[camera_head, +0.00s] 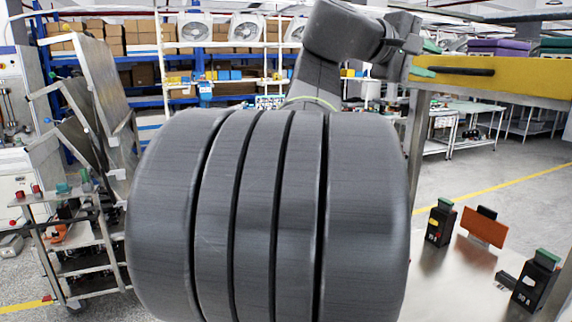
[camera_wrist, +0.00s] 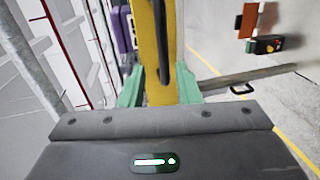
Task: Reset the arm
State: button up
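My arm is folded up at the top middle of the head view, above my large grey ribbed body part, which fills the middle of that view. My gripper (camera_head: 428,60) points right at the upper right, level with a yellow beam (camera_head: 500,78) with a black slot. In the wrist view, the two green fingers of my gripper (camera_wrist: 159,88) are spread apart, and the yellow beam (camera_wrist: 156,40) shows between them. I see nothing held. Whether the fingers touch the beam cannot be told.
A metal table (camera_head: 460,262) at the lower right carries a black breaker (camera_head: 440,222), another black breaker (camera_head: 535,281) and an orange plate (camera_head: 484,227). A metal cart (camera_head: 85,245) stands at the left. Shelves with boxes (camera_head: 135,35) and fans line the back. Open floor (camera_head: 480,170) lies at right.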

aim_at(443, 68)
jog(key=p+x, duration=0.1)
jog(key=x, duration=0.4)
jog(key=shift+w+d+f, duration=0.2)
jog(key=shift+d, duration=0.15)
